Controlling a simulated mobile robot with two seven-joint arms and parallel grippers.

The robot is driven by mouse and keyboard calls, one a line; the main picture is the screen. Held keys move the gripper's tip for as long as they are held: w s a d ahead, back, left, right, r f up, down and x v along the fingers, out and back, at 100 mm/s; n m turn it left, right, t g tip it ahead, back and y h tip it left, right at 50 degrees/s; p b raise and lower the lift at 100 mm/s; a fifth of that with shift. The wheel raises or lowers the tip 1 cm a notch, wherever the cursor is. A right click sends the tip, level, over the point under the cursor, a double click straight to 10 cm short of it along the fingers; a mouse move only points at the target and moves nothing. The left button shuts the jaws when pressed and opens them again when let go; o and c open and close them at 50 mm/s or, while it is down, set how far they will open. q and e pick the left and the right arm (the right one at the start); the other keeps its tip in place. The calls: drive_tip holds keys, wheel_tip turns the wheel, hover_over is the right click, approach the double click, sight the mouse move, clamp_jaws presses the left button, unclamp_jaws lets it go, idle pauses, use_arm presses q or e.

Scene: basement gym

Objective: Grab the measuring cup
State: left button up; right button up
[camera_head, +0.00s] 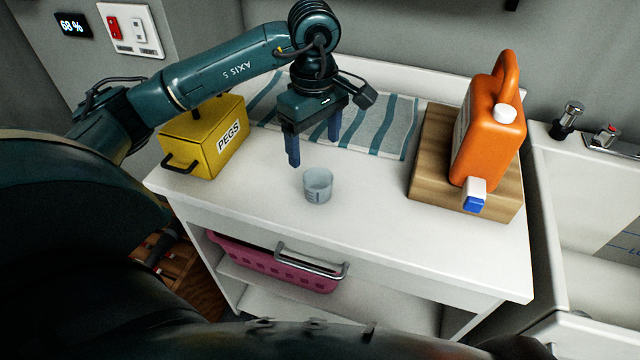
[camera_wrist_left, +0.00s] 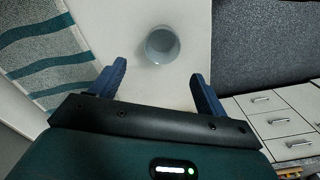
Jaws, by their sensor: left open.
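The measuring cup (camera_head: 317,186) is small, clear and bluish, and stands upright on the white counter near its front edge. It also shows in the left wrist view (camera_wrist_left: 161,46), seen from above, beyond the fingertips and roughly between their lines. My left gripper (camera_head: 314,150) is open and empty, with its blue fingers pointing down above the counter, just behind the cup. The same fingers show in the wrist view (camera_wrist_left: 158,78), apart, with nothing between them. The cup appears empty. My right gripper is not in view.
A yellow pegs box (camera_head: 203,140) stands left of the gripper. A striped towel (camera_head: 385,125) lies behind it. An orange jug (camera_head: 487,130) stands on a wooden board (camera_head: 430,150) at right, by a sink (camera_head: 590,190). A pink basket (camera_head: 270,264) sits below. Counter around the cup is clear.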

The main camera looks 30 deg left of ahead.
use_arm(q)
hover_over(318, 182)
drive_tip(key=s, duration=0.2)
drive_tip(key=f, duration=0.4)
drive_tip(key=shift+w+d+f, duration=0.2)
drive_tip(key=shift+w+f, duration=0.05)
drive_tip(key=shift+f, duration=0.05)
drive_tip(key=shift+s+d+f+p, duration=0.15)
drive_tip(key=shift+f+p, duration=0.3)
drive_tip(key=shift+f, duration=0.9)
drive_tip(key=shift+s+d+f+p, duration=0.1)
drive_tip(key=shift+d+f+p, duration=0.25)
drive_tip(key=shift+f, duration=0.95)
drive_tip(key=shift+c, duration=0.5)
drive_tip(key=shift+a, duration=0.1)
drive_tip(key=c, duration=0.9)
